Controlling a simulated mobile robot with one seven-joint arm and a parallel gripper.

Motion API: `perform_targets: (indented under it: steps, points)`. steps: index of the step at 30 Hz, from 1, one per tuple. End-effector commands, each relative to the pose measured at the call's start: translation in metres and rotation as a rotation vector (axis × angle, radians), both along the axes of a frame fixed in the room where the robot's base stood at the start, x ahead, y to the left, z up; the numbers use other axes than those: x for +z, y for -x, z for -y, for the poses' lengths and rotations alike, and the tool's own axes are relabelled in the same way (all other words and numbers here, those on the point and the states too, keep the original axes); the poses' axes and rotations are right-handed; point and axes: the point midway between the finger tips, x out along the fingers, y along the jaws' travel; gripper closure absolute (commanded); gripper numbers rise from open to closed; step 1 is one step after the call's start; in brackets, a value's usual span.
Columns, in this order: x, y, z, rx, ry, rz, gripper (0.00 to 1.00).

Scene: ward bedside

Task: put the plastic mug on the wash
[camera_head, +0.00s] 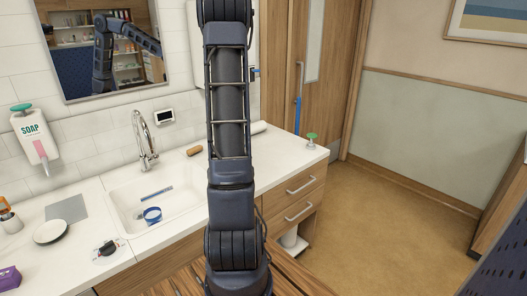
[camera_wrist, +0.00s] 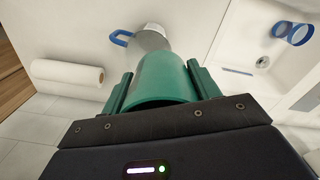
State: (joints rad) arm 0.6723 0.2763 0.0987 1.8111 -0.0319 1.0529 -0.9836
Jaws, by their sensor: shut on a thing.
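In the wrist view my gripper (camera_wrist: 162,88) is shut on a smooth green hollow cylinder (camera_wrist: 165,75), which looks like a plastic mug; no handle shows. Green fingers flank it on both sides. The white wash basin (camera_head: 125,205) is set in the counter left of my arm in the head view. Part of it shows at the upper right of the wrist view (camera_wrist: 262,48), to the right of my gripper. In the head view my arm hides the gripper and what it holds.
A blue-banded cup (camera_head: 152,215) lies in the basin. A grey cup with a blue handle (camera_wrist: 152,38) is just beyond the held cylinder, and a white roll (camera_wrist: 65,72) is to its left. The tap (camera_head: 147,145) rises behind the basin. A white dish (camera_head: 51,231) is at left.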

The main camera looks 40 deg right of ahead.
Motion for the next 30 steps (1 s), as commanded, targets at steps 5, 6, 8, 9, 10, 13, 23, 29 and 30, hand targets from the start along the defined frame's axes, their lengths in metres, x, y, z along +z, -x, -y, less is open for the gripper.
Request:
perform_targets:
  steps: [5, 6, 8, 9, 10, 13, 23, 29, 30]
  points:
    - [-0.006, 0.003, 0.082, -0.128, -0.001, 0.0, 0.62]
    - [-0.006, 0.005, 0.099, -0.154, 0.0, 0.0, 0.62]
    - [-0.007, 0.008, 0.126, -0.192, 0.0, 0.0, 0.62]
    - [-0.008, 0.01, 0.143, -0.217, 0.0, 0.0, 0.62]
    - [-0.007, 0.013, 0.156, -0.236, 0.0, 0.001, 0.62]
    - [-0.007, 0.022, 0.198, -0.293, 0.0, 0.001, 0.62]
    - [-0.006, 0.05, 0.281, -0.411, 0.001, 0.001, 0.62]
    - [-0.02, 0.055, 0.291, -0.425, -0.001, -0.001, 0.62]
    - [-0.027, 0.055, 0.291, -0.425, -0.002, -0.002, 0.62]
